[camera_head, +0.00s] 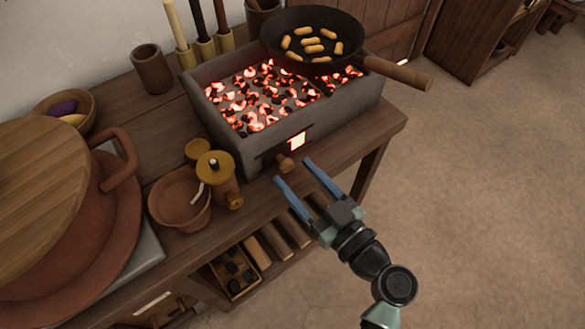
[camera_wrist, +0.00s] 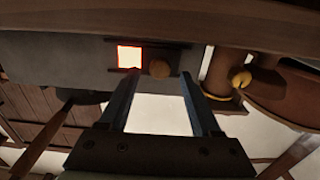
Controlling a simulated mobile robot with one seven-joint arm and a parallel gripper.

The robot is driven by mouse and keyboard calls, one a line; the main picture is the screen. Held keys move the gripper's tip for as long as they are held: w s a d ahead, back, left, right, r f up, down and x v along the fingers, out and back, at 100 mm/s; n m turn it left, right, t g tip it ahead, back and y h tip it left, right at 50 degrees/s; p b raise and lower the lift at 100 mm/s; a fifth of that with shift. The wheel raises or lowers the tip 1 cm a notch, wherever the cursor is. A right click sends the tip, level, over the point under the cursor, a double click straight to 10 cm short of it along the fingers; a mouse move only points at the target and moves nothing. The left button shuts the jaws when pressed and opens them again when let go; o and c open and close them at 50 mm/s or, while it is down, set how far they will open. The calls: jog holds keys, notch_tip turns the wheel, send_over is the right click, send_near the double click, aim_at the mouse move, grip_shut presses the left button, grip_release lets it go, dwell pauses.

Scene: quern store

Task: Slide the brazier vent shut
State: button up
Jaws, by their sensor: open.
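The brazier (camera_head: 225,155) is a grey box full of glowing coals (camera_head: 255,95) on the wooden table. On its front is the vent opening (camera_head: 298,141), glowing bright, with a round wooden knob (camera_head: 286,163) at its left. In the wrist view the glowing opening (camera_wrist: 130,57) and the knob (camera_wrist: 160,69) sit side by side in a dark track, the knob to the right. My gripper (camera_head: 292,170) is open and empty, its blue fingers pointing at the brazier front. The knob lies ahead of and between the fingertips in the wrist view (camera_wrist: 160,80). I cannot tell whether they touch it.
A pan (camera_head: 315,50) with several small brown pieces rests on the brazier, its handle (camera_head: 400,73) reaching right. A brass jug (camera_head: 217,175) and a clay bowl (camera_head: 178,200) stand left of the vent. The floor (camera_head: 480,190) at the right is clear.

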jog(key=shift+x, duration=1.05)
grip_shut()
dwell(0.7)
